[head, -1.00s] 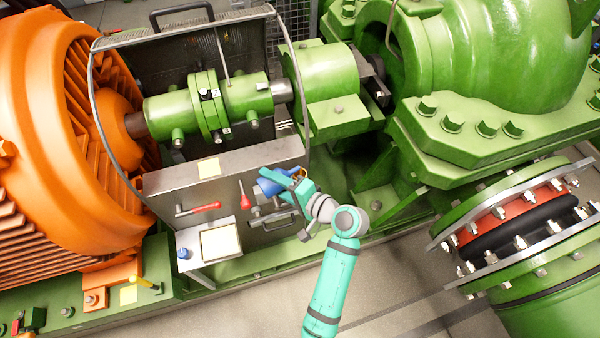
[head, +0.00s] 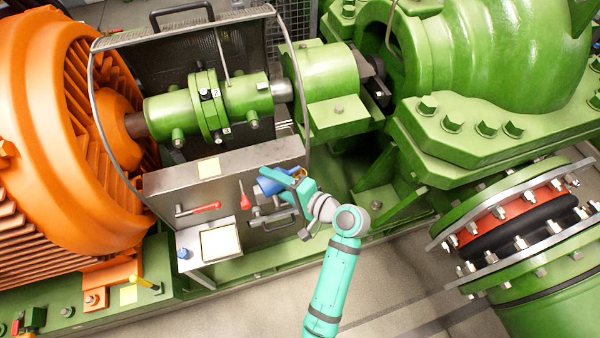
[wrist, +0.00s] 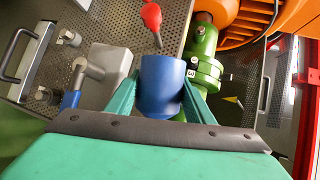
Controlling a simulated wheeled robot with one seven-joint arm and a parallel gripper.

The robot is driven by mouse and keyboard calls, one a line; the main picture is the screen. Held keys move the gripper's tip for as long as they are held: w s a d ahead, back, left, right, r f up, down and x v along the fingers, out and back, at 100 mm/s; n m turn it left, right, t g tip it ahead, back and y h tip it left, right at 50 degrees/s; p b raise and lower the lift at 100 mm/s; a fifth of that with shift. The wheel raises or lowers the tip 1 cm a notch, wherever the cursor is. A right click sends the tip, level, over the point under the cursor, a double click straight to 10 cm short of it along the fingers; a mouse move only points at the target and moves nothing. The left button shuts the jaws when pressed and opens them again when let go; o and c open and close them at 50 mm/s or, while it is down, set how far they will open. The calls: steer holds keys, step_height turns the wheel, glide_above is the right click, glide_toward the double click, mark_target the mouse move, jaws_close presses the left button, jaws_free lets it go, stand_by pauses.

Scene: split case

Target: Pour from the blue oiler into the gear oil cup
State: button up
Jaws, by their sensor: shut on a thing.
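My gripper (head: 288,184) is shut on the blue oiler (head: 266,187) and holds it in front of the grey guard panel. In the wrist view the blue oiler (wrist: 161,84) sits between the two green fingers, and its spout cannot be made out. A small brass-coloured part shows beside the gripper in the head view. I cannot tell which fitting is the gear oil cup. The green coupling (head: 207,105) with small tagged fittings lies behind the panel, up and left of the oiler, and also shows in the wrist view (wrist: 203,70).
A red screwdriver-like handle (head: 244,200) and a red-handled tool (head: 204,208) are on the panel, close left of the oiler. A side tray (head: 196,266) stands below. The orange motor (head: 60,140) is left; green pump parts (head: 480,60) are right. A hoop (head: 92,110) frames the coupling.

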steer(key=shift+w+r, duration=0.1)
steer(key=shift+r, duration=0.05)
stand_by(0.8)
steer(key=shift+r, duration=0.1)
